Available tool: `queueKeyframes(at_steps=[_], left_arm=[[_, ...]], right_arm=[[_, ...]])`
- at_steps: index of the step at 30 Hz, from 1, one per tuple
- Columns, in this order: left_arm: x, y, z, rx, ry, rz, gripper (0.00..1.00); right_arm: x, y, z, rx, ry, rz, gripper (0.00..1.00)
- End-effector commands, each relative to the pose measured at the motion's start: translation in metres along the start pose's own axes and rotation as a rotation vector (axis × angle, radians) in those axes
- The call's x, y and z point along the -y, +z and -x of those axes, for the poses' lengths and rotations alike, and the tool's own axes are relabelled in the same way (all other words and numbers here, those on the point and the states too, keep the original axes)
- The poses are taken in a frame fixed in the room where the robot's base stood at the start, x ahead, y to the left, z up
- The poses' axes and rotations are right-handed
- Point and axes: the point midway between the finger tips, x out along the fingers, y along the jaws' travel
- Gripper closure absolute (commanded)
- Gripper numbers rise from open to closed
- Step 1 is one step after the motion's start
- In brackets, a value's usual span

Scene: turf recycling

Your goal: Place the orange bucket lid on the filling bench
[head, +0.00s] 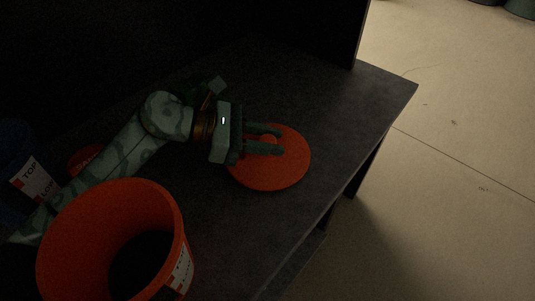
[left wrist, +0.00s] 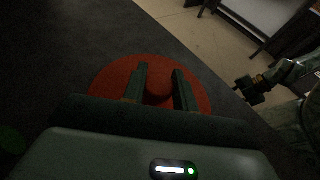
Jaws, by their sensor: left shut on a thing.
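The orange bucket lid (head: 272,174) is a flat round disc with a raised knob, over the dark bench (head: 352,110) near its right edge. I cannot tell whether it touches the bench top. My left gripper (head: 281,141) is shut on the lid, its fingers on either side of the knob. In the left wrist view the lid (left wrist: 112,76) lies under the fingers (left wrist: 160,71), with the round knob (left wrist: 158,90) between them. My right gripper (left wrist: 248,89) seems to show dimly at the right of that view; its jaws are unclear.
An open orange bucket (head: 168,215) stands at the lower left. A dark blue container (head: 16,153) with a label is at the left edge, near another small orange thing (head: 84,157). Pale floor (head: 455,160) lies beyond the bench's right edge. Bench surface behind the lid is clear.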

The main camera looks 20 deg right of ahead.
Motion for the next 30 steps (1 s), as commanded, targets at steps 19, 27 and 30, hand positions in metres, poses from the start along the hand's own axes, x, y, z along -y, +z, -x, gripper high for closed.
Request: queueKeyframes(at_steps=[19, 27, 30], left_arm=[[0.0001, -0.0047, -0.0019, 0.0, -0.001, -0.001, 0.46], [0.0001, -0.0049, -0.0019, 0.0, -0.001, 0.0, 0.32], [0.0001, -0.0048, -0.0018, 0.0, -0.001, 0.0, 0.32]], right_arm=[[0.0004, 0.0002, 0.0, 0.001, -0.001, 0.001, 0.64], [0.0006, 0.0003, -0.0001, 0.001, -0.001, 0.001, 0.64], [0.0006, 0.0003, -0.0001, 0.001, -0.001, 0.001, 0.64]])
